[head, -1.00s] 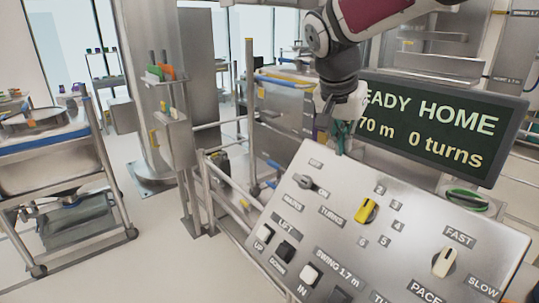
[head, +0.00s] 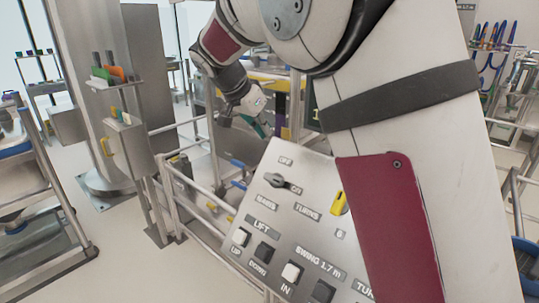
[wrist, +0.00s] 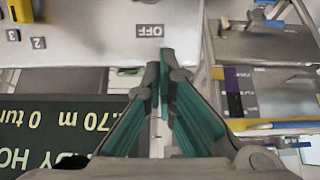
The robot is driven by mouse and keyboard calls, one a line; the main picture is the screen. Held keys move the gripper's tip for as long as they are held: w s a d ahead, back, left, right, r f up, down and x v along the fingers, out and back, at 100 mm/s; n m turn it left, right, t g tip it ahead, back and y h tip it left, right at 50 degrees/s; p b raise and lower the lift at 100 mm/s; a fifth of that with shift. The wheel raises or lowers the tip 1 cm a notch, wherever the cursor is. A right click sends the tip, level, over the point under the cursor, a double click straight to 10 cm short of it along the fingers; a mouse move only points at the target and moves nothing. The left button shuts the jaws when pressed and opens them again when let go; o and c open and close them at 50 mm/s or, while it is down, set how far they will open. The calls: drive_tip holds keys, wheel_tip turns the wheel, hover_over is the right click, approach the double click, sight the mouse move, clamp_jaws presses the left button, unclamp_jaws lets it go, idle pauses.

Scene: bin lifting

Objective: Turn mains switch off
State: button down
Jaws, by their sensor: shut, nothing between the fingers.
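The mains switch (head: 275,181) is a small grey rotary knob at the upper left of the tilted metal panel (head: 222,259). Its lever points towards the ON label (head: 297,191); the OFF label (head: 286,161) is above it. My gripper (head: 262,131) is beyond the panel's top left edge, apart from the switch, with its green fingers shut and empty. In the wrist view my fingertips (wrist: 160,57) are together just below the upside-down OFF label (wrist: 150,31). The switch itself is not seen in the wrist view.
A yellow turns knob (head: 338,203) and several push buttons, including the white IN button (head: 291,272), are on the panel. My arm hides the panel's right part. The display (wrist: 65,125) shows in the wrist view. Metal rails (head: 205,215) stand left of the panel.

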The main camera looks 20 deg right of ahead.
sight(274, 179)
drive_tip(key=p+x, duration=0.1)
drive_tip(key=x, duration=0.9)
drive_tip(key=shift+s, duration=0.15)
drive_tip(key=shift+s+a+f+p, duration=0.45)
drive_tip(key=shift+a+f+p, duration=0.25)
drive_tip(key=shift+f, duration=0.15)
drive_tip(key=shift+s+a+f, duration=0.2)
drive_tip(key=shift+a+f, duration=0.15)
drive_tip(key=shift+f, duration=0.3)
drive_tip(key=shift+w+a+f+n+g+b, duration=0.2)
drive_tip(key=shift+w+a+n+g+b, duration=0.15)
drive_tip(key=shift+n+b, duration=0.55)
